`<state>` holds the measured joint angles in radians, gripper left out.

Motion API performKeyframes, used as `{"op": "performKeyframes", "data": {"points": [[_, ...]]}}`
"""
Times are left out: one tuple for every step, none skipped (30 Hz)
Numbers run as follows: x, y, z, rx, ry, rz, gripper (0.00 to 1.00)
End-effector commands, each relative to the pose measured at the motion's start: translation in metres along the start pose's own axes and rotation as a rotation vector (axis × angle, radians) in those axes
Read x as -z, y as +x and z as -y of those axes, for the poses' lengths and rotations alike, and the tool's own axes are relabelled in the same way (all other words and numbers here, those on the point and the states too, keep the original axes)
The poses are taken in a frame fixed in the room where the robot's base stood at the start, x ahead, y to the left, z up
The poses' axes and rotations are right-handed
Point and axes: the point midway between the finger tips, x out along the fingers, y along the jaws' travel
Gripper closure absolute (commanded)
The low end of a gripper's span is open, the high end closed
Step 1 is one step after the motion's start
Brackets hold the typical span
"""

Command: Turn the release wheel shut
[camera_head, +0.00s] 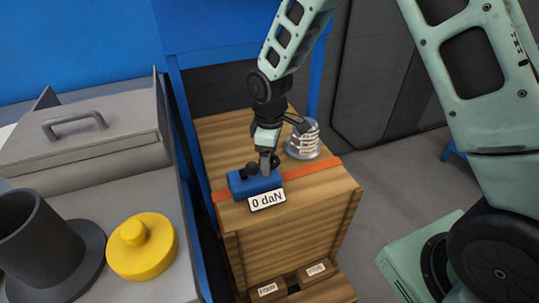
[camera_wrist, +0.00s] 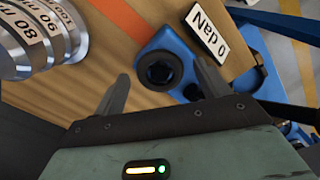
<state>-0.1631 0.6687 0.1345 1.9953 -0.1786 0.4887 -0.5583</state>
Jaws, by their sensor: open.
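A blue tensioner (camera_head: 256,186) sits on an orange strap across a wooden crate, with a white label reading "0 daN" (camera_head: 268,200). A dark round knob (camera_head: 252,169), which looks like the release wheel, is on top of it. In the wrist view the black wheel (camera_wrist: 160,69) has a socket-like centre and sits in a blue housing (camera_wrist: 176,42). My gripper (camera_head: 265,167) is above the tensioner. In the wrist view its open fingers (camera_wrist: 163,74) are on either side of the wheel, with visible gaps. Whether they reach down to its height I cannot tell.
Stacked silver weights (camera_head: 303,140) stand on the crate (camera_head: 290,205), close behind my gripper. The orange strap (camera_head: 312,169) runs across the crate. A grey bench at left holds a lidded box (camera_head: 85,135), a yellow knobbed disc (camera_head: 143,250) and a dark flanged cylinder (camera_head: 40,240).

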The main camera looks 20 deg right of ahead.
Motion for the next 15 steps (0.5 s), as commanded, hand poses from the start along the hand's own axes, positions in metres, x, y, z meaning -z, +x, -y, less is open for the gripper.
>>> {"op": "performKeyframes", "data": {"points": [[0.0, 0.0005, 0.0, 0.0, 0.0, 0.0, 0.25], [0.0, 0.0005, 0.0, 0.0, 0.0, 0.0, 0.25], [0.0, 0.0004, 0.0, 0.0, 0.0, 0.0, 0.25], [0.0, 0.0003, 0.0, 0.0, 0.0, 0.0, 0.25], [0.0, 0.0003, 0.0, 0.0, 0.0, 0.0, 0.25], [0.0, 0.0003, 0.0, 0.0, 0.0, 0.0, 0.25], [0.0, 0.0002, 0.0, 0.0, 0.0, 0.0, 0.28], [0.0, 0.0002, 0.0, 0.0, 0.0, 0.0, 0.37], [0.0, 0.0002, 0.0, 0.0, 0.0, 0.0, 0.48], [0.0, 0.0001, 0.0, 0.0, 0.0, 0.0, 0.56], [0.0, 0.0001, 0.0, 0.0, 0.0, 0.0, 0.64], [0.0, 0.0001, 0.0, 0.0, 0.0, 0.0, 0.7], [0.0, 0.0001, 0.0, 0.0, 0.0, 0.0, 0.7], [0.0001, 0.0001, 0.0, 0.0, 0.0, 0.0, 0.7], [0.0001, 0.0, 0.0, 0.0, 0.0, 0.0, 0.7]]}}
